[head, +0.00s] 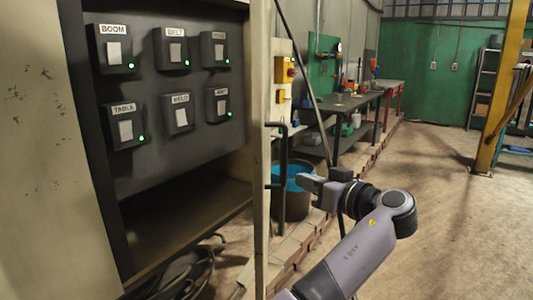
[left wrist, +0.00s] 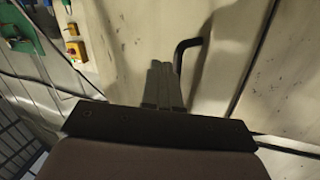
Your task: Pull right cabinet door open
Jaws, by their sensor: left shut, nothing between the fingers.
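The right cabinet door (head: 260,120) stands swung open and shows nearly edge-on in the head view. Its black bar handle (head: 283,155) sticks out from the face on the right side. My left gripper (head: 308,181) is shut and empty, to the right of the handle's lower end. In the left wrist view the shut fingers (left wrist: 163,85) point at the pale door face (left wrist: 125,50). The dark handle (left wrist: 186,50) shows just beyond and right of them, its lower part hidden. Whether they touch is unclear. My right gripper is not in view.
Inside the cabinet is a dark panel (head: 160,90) of labelled switches with green lights. Behind the door are a bucket with something blue (head: 297,190), a brick edge (head: 300,240) and a workbench (head: 345,105). The floor (head: 440,230) at right is clear.

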